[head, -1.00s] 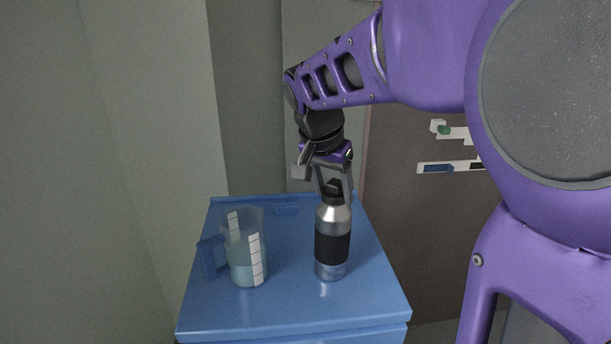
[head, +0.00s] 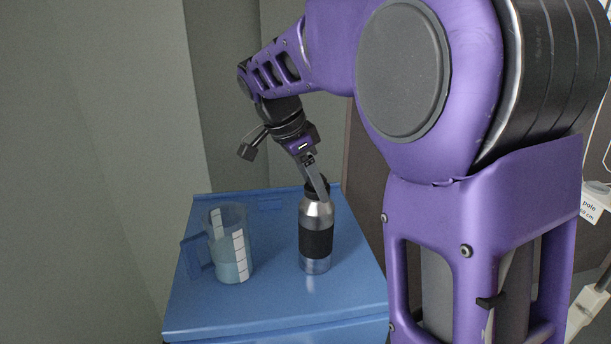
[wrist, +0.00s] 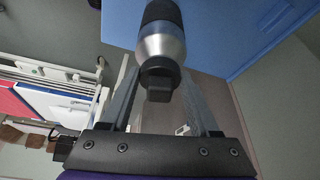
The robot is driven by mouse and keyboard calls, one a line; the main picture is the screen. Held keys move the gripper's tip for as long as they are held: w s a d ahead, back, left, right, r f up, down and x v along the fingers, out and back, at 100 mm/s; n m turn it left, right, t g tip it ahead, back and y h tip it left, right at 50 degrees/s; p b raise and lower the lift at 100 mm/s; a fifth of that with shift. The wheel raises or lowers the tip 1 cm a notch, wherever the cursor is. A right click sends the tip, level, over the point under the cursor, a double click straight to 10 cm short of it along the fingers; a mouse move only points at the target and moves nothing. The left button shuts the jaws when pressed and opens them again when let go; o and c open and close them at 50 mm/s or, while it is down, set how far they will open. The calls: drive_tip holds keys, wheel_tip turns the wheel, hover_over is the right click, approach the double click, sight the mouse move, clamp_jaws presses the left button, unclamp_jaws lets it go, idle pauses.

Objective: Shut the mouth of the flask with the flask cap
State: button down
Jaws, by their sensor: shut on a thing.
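The flask (head: 315,240), silver with a black band, stands upright on the blue cabinet top. It also shows in the wrist view (wrist: 163,42), at the top middle. The black flask cap (wrist: 159,80) is at the flask's mouth, between the fingers of my gripper. In the head view the cap (head: 311,186) is partly hidden by a finger. My gripper (head: 320,190) is shut on the cap and tilts down from the upper left. I cannot tell whether the cap is fully seated.
A clear measuring jug (head: 230,245) with a blue handle stands left of the flask on the blue cabinet top (head: 275,310). A wall is close on the left. The front of the cabinet top is clear. My purple arm covers the right side.

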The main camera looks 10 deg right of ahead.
drive_tip(key=shift+c, duration=0.2)
unclamp_jaws()
drive_tip(key=p+v, duration=0.3)
drive_tip(key=v, duration=1.4)
drive_tip(key=shift+a+r, duration=0.15)
drive_tip(key=shift+r, duration=0.05)
drive_tip(key=d+n+y+p, duration=0.5)
drive_tip(key=d+n, duration=0.3)
drive_tip(key=n, duration=1)
drive_tip(key=shift+t, duration=0.3)
drive_tip(key=f+b, duration=0.3)
drive_tip(key=f, duration=0.2)
drive_tip(key=w+f+b, duration=0.1)
drive_tip(key=f+b, duration=0.2)
drive_tip(key=f, duration=0.2)
drive_tip(key=w+f+b, duration=0.1)
drive_tip(key=f+b, duration=0.2)
drive_tip(key=f, duration=0.3)
drive_tip(key=shift+a, duration=0.4)
